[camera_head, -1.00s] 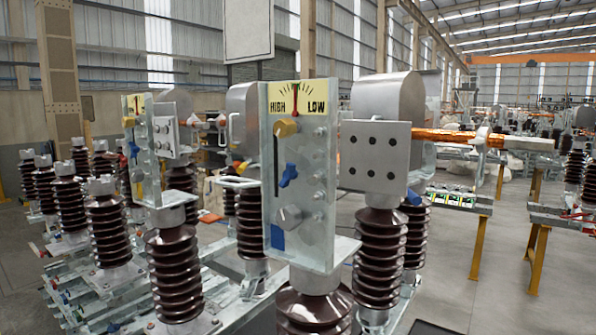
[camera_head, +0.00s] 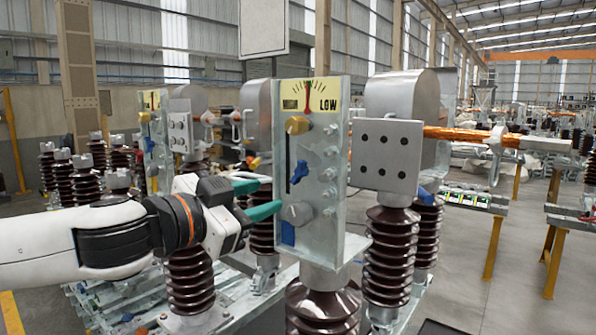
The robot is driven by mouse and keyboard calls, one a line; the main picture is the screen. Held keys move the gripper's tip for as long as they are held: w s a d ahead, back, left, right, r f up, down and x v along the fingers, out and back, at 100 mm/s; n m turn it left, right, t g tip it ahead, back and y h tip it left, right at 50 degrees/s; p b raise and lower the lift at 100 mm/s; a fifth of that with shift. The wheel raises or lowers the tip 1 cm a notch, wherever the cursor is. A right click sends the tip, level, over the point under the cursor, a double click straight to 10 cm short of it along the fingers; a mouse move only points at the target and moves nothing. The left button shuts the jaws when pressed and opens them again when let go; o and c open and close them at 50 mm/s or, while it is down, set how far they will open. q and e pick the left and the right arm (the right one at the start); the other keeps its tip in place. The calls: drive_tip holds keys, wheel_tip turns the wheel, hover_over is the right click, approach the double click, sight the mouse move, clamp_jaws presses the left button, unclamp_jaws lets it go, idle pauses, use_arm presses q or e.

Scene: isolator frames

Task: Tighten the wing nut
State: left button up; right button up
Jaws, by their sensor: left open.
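The blue wing nut (camera_head: 300,175) sits on the front face of an upright grey metal panel (camera_head: 322,225), just right of a black vertical slot. My left gripper (camera_head: 262,198) comes in from the left with its two green fingers apart and pointing right. It is open and empty. My right gripper is not in view.
A yellow gauge (camera_head: 308,97) with a red needle and a yellow knob (camera_head: 297,124) are above the wing nut. A bolted grey plate (camera_head: 386,156) stands to the right. Brown ribbed insulators (camera_head: 394,255) stand around the panel.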

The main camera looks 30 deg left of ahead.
sight(295, 172)
use_arm(q)
drive_tip(key=w+p, duration=0.1)
drive_tip(key=w+r+p, duration=0.1)
drive_tip(key=w, duration=0.1)
drive_tip(key=w+r+p, duration=0.1)
drive_tip(key=p, duration=0.1)
drive_tip(key=shift+w+r, duration=0.1)
drive_tip(key=shift+w, duration=0.15)
drive_tip(key=shift+w+n+y, duration=0.3)
drive_tip(key=shift+w, duration=0.2)
drive_tip(key=shift+w+d+p, duration=0.1)
drive_tip(key=shift+w+p, duration=0.4)
drive_tip(key=shift+w, duration=1.4)
drive_tip(key=shift+w+d, duration=0.15)
drive_tip(key=shift+w, duration=0.5)
